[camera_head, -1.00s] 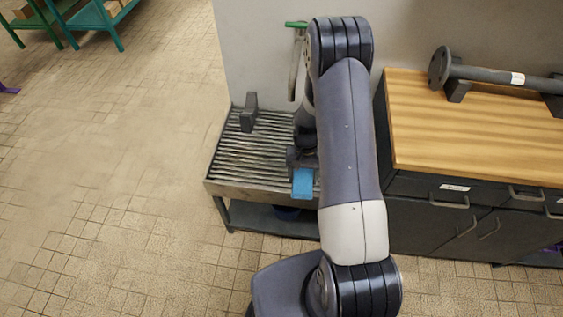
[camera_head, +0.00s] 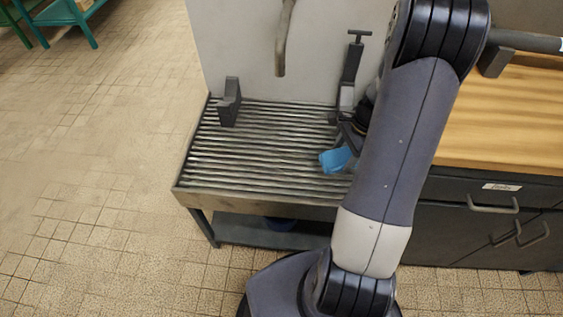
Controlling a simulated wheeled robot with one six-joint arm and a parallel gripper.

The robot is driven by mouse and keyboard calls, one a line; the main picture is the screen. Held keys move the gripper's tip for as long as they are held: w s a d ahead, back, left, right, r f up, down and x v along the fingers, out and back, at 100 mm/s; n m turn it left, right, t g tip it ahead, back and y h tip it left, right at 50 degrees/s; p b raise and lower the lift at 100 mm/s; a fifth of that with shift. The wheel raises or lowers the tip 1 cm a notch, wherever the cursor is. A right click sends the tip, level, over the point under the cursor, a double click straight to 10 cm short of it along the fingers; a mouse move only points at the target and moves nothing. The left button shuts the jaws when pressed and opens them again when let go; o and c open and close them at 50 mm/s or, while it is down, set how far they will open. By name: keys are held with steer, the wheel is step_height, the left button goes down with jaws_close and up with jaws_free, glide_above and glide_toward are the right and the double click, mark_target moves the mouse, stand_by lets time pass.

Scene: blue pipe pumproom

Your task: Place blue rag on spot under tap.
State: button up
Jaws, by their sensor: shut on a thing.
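The blue rag (camera_head: 337,160) hangs from my gripper (camera_head: 350,142), over the right part of the slatted metal drain stand (camera_head: 250,150). My gripper is shut on the rag; its fingers are small and partly hidden by my arm. I cannot tell whether the rag touches the slats. The tap's grey spout (camera_head: 283,40) comes down in front of the wall above the back of the slats, to the left of the rag. The top of the tap is out of view. No marked spot can be made out on the slats under the spout.
A dark grey bracket (camera_head: 230,102) stands at the stand's back left. A dark tool with a T-shaped handle (camera_head: 351,72) stands upright at the back right, close behind my gripper. A wooden-topped cabinet (camera_head: 505,125) is on the right. The slats' middle is clear.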

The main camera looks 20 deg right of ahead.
glide_above(279, 164)
steer(key=d, duration=0.1)
steer(key=shift+d+b, duration=0.1)
steer(key=shift+b, duration=0.25)
steer(key=shift+f+b, duration=0.5)
steer(key=shift+f, duration=1.25)
steer(key=shift+f, duration=0.1)
steer(key=o, duration=0.9)
steer(key=shift+o, duration=0.2)
steer(key=p+v, duration=0.2)
steer(key=v, duration=1)
steer(key=shift+p, duration=0.4)
